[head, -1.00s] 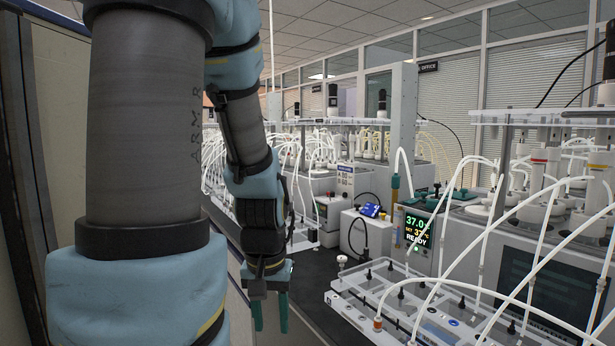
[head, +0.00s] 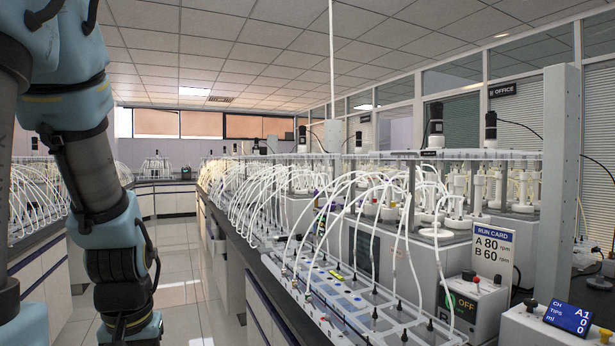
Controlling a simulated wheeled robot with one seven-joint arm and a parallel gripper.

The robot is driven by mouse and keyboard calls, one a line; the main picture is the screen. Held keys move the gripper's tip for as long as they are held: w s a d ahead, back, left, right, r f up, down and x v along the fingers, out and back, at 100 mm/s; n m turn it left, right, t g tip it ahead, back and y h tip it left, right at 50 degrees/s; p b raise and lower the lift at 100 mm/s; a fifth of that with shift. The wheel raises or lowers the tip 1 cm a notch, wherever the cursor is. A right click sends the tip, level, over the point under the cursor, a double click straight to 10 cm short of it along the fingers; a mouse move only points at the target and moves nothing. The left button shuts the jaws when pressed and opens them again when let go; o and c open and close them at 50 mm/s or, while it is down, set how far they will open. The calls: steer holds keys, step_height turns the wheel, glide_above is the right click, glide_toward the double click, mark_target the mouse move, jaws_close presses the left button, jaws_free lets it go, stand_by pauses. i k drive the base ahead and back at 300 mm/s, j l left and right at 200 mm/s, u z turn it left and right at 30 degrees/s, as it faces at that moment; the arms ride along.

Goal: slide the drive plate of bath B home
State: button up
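Rows of reactor bottles with white caps and tubes stand on the long bench. A flat light plate (head: 465,154) runs above the bottles at right, with dark upright motors (head: 490,128) on it. I cannot read a bath letter there, so I cannot tell which bath is B or whether its drive plate is fully in. My arm hangs at the left, over the aisle and well apart from the bench. Its wrist reaches the bottom edge; the gripper's fingers are out of frame.
A run card (head: 492,262) reads A 80 rpm, B 60 rpm. A clear-topped tray (head: 350,300) with tubes lines the bench front. A tall grey post (head: 558,190) stands at right. The aisle floor (head: 180,275) is clear.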

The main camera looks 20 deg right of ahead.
mark_target(436, 140)
steer(key=i+j, duration=0.1)
steer(key=i, duration=0.5)
steer(key=i+j+z, duration=0.1)
steer(key=i, duration=0.5)
steer(key=i+j+z, duration=0.1)
steer(key=i, duration=0.45)
